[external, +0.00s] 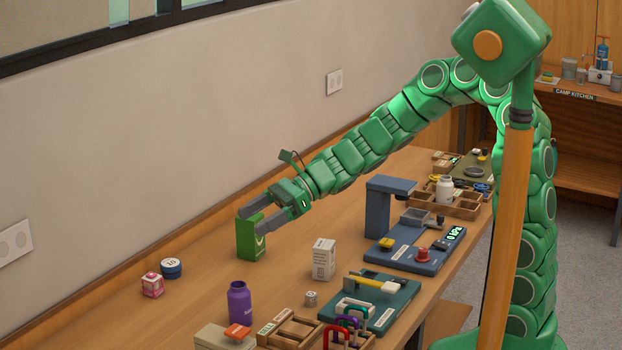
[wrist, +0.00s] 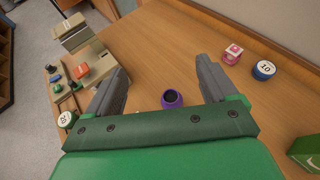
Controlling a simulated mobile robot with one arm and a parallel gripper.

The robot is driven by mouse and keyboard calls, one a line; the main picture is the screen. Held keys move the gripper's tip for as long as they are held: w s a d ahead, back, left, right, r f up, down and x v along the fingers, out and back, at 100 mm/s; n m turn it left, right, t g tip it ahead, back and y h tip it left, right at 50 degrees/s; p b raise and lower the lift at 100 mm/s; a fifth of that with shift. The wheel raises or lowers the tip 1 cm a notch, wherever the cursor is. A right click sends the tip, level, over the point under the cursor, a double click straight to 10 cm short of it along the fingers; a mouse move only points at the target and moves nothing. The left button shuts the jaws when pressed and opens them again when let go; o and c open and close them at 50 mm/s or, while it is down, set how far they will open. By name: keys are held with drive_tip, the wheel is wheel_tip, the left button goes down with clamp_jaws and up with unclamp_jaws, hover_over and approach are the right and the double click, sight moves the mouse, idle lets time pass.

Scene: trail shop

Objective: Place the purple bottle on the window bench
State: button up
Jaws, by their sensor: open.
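No label shows which surface is the window bench; this long bench runs along the wall below a window (external: 110,35).
A green box (external: 252,242) stands close by my fingers in the external view. A pink box (external: 152,285) and a blue round tin (external: 171,268) lie left of it. A white box (external: 324,259), trays and tools crowd the right side.

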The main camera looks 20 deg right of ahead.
approach(232, 294)
wheel_tip(232, 294, down, 3)
drive_tip(key=a, duration=0.2)
drive_tip(key=shift+r+x, duration=0.15)
drive_tip(key=shift+x, duration=1.15)
drive_tip(key=shift+r+x, duration=0.15)
drive_tip(key=shift+x, duration=1.15)
drive_tip(key=shift+w+x, duration=0.15)
drive_tip(key=shift+x, duration=0.45)
drive_tip(key=shift+w+x, duration=0.15)
drive_tip(key=shift+x, duration=0.45)
drive_tip(key=c, duration=1.3)
drive_tip(key=shift+r, duration=0.15)
drive_tip(key=shift+r, duration=4.9)
